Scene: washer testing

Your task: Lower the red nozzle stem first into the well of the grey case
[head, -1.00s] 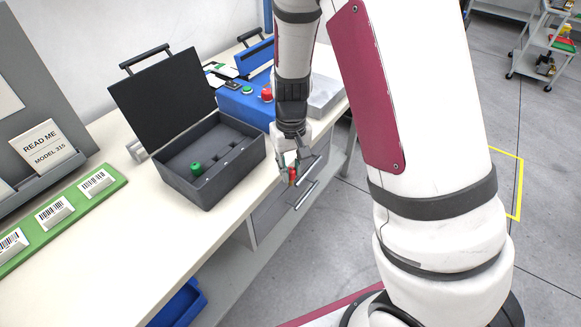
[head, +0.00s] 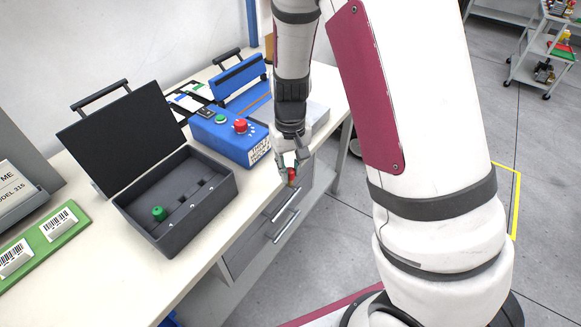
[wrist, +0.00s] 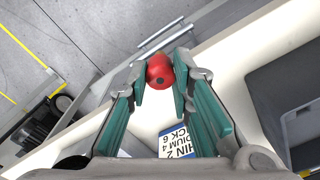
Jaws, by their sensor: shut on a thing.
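My gripper (head: 291,174) is shut on the red nozzle (head: 292,176) and holds it in the air beside the table's front edge, above the drawers. In the wrist view the red nozzle (wrist: 160,72) sits between the two fingertips, with a dark hole in its near face; its stem cannot be made out. The grey case (head: 205,211) stands open on the table, to the left of my gripper and apart from it. A green nozzle (head: 158,213) is in the case, with several small wells along its inside.
A blue machine (head: 228,137) with green and red buttons stands behind and right of the case. A green board (head: 57,232) with barcode labels lies to the left. The drawers (head: 270,225) are under the table's edge.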

